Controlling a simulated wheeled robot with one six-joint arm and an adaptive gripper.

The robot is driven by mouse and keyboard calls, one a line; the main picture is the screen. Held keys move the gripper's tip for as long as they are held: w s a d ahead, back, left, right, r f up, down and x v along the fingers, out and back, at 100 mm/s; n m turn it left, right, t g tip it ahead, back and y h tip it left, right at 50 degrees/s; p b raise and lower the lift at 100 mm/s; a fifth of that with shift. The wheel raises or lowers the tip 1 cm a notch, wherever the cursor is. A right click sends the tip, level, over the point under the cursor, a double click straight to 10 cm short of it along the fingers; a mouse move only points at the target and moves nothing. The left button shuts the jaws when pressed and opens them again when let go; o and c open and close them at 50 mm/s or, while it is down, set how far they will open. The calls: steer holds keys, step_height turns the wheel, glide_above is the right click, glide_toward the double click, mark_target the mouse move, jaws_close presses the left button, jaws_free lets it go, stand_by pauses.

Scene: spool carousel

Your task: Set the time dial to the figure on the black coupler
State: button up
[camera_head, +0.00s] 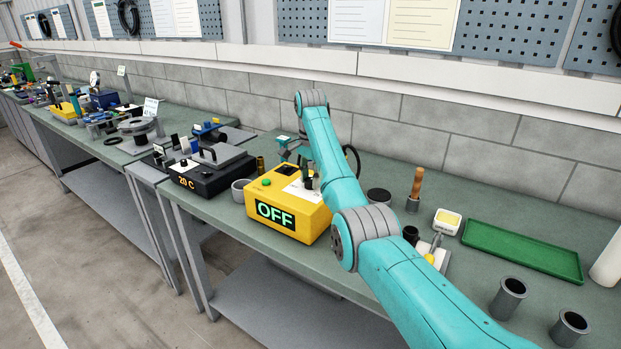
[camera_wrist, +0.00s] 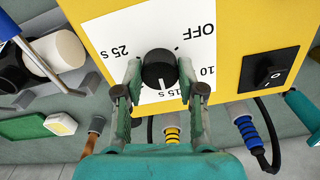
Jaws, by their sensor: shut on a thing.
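The time dial (camera_wrist: 160,68) is a black round knob on the white scale plate of the yellow box (camera_wrist: 255,25), which also stands mid-bench in the head view (camera_head: 258,195). The scale reads OFF, 10, 15 s and 25 s. The knob's white pointer line is directed toward 15 s. My gripper (camera_wrist: 160,74) is shut on the dial, one finger on each side. The box's display (camera_head: 275,215) reads OFF.
A black rocker switch (camera_wrist: 270,72) sits on the box beside the dial, with a cable near it. A black unit reading 20 C (camera_head: 205,178) stands left of the box. A green tray (camera_head: 522,251) and grey cups (camera_head: 508,298) are at right. My arm hides part of the bench.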

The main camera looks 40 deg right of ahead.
steer(key=m, duration=0.5)
steer(key=shift+m, duration=0.3)
steer(key=m, duration=0.5)
steer(key=shift+m, duration=0.3)
steer(key=o, duration=1.1)
steer(key=shift+o, duration=0.2)
